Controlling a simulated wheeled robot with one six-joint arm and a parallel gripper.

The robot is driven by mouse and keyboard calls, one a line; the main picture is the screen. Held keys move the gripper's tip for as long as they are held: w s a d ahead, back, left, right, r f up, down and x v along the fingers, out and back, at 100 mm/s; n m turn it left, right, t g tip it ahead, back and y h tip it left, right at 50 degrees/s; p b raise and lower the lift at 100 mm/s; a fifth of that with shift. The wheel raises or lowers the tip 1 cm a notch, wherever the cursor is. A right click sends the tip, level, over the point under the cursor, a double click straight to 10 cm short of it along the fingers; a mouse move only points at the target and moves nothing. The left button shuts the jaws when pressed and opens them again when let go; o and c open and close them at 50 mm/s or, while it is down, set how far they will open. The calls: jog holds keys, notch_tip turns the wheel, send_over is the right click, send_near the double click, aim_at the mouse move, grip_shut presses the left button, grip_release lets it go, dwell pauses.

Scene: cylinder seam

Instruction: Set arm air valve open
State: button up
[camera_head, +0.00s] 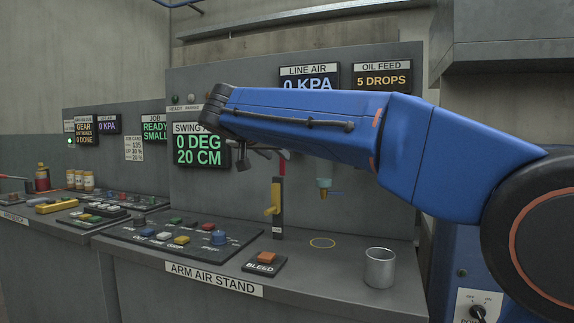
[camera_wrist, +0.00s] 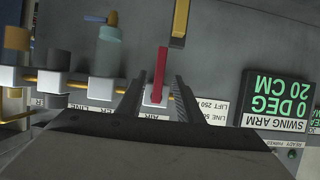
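The arm air valve looks like the small white block (camera_wrist: 155,96) with a red handle (camera_wrist: 160,70) on the pipe. Its label is partly hidden; "AIR" shows below. In the head view the red handle (camera_head: 282,165) is partly visible below my arm. My gripper (camera_wrist: 160,80) is open in the wrist view, with one finger on each side of the handle and visible gaps. In the head view my gripper (camera_head: 248,155) is partly hidden beneath my blue arm. The line air display (camera_head: 308,84) reads 0 KPA.
A yellow lever (camera_head: 273,200) stands just below the red handle. More pipe fittings (camera_wrist: 58,82) and a clear bowl (camera_wrist: 108,48) sit beside the valve in the wrist view. A button panel (camera_head: 180,236), bleed button (camera_head: 266,259) and metal cup (camera_head: 380,268) occupy the stand.

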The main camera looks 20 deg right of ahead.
jog(key=x, duration=1)
jog(key=shift+r, duration=0.1)
grip_shut()
